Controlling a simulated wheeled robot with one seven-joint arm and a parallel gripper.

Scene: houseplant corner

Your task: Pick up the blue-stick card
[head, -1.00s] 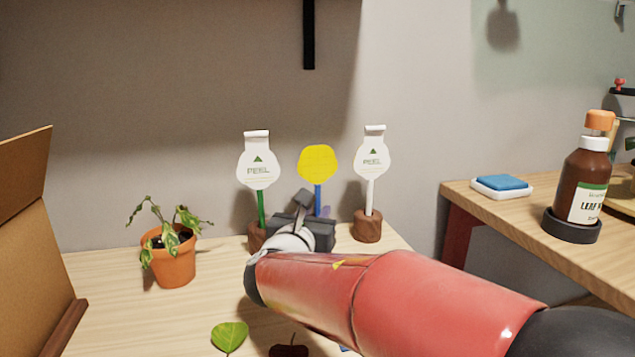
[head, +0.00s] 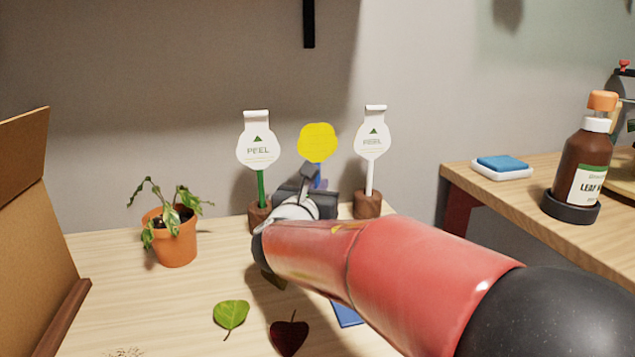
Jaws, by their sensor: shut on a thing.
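The blue-stick card has a round yellow head (head: 317,142) on a blue stick (head: 319,176) and stands upright between two white cards. My dark gripper (head: 318,190) is at the stick below the yellow head, shut on it. My gripper and red arm hide the fingertips, the lower stick and whatever is under it. I cannot tell whether the stick's foot is still in a holder.
A white green-stick card (head: 258,145) and a white white-stick card (head: 372,140) stand close on either side in brown holders. A potted plant (head: 174,240) is left. Leaves (head: 231,316) lie in front. A brown bottle (head: 584,170) stands on the right table.

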